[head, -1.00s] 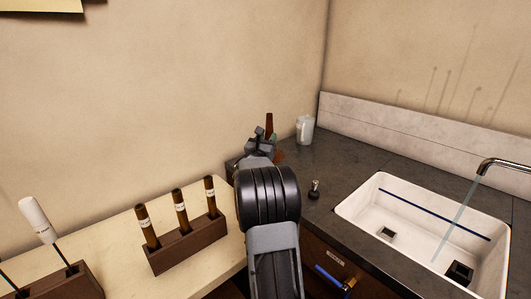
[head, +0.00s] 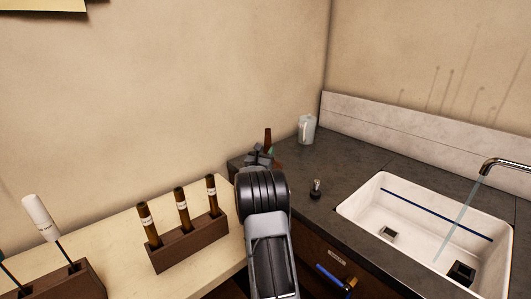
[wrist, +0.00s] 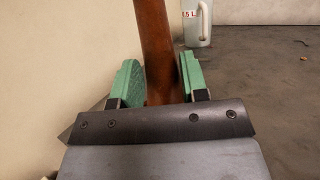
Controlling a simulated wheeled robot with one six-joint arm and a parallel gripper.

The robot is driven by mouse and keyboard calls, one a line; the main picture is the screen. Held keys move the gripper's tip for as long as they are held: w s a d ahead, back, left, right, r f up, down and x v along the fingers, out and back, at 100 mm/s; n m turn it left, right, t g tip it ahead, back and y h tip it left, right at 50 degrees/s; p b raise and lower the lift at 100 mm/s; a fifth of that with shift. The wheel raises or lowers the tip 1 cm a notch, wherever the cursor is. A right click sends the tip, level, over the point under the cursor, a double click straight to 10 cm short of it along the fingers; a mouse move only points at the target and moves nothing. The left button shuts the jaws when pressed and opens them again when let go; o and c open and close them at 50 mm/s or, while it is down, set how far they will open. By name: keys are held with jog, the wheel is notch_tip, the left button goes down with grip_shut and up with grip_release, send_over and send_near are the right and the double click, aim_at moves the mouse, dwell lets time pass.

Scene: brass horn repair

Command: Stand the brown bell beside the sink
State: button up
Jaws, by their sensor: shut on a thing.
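The brown bell (head: 267,134) shows as a narrow brown upright stem behind my arm in the head view, at the far left end of the dark counter. My gripper (head: 262,153) is shut on it. In the wrist view the brown stem of the bell (wrist: 155,45) stands between the green finger pads of my gripper (wrist: 160,80), leaning slightly. Its lower part is hidden by my gripper, so I cannot tell whether it touches the counter. The white sink (head: 385,215) is set into the counter to the right, apart from the bell.
A pale jug (head: 306,129) stands near the back wall, right of the bell. A small dark-topped object (head: 316,188) stands left of the sink. A running faucet (head: 500,163) overhangs the sink. A rack (head: 190,244) of brown tubes stands on the pale bench. Counter between jug and sink is clear.

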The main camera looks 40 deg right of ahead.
jog(key=shift+f, duration=0.1)
jog(key=o, duration=1.1)
jog(key=shift+r, duration=0.2)
jog(key=b+v, duration=0.1)
jog(key=v, duration=0.6)
jog(key=shift+s+a+f, duration=0.1)
jog(key=shift+a+f, duration=0.05)
jog(key=shift+a, duration=0.1)
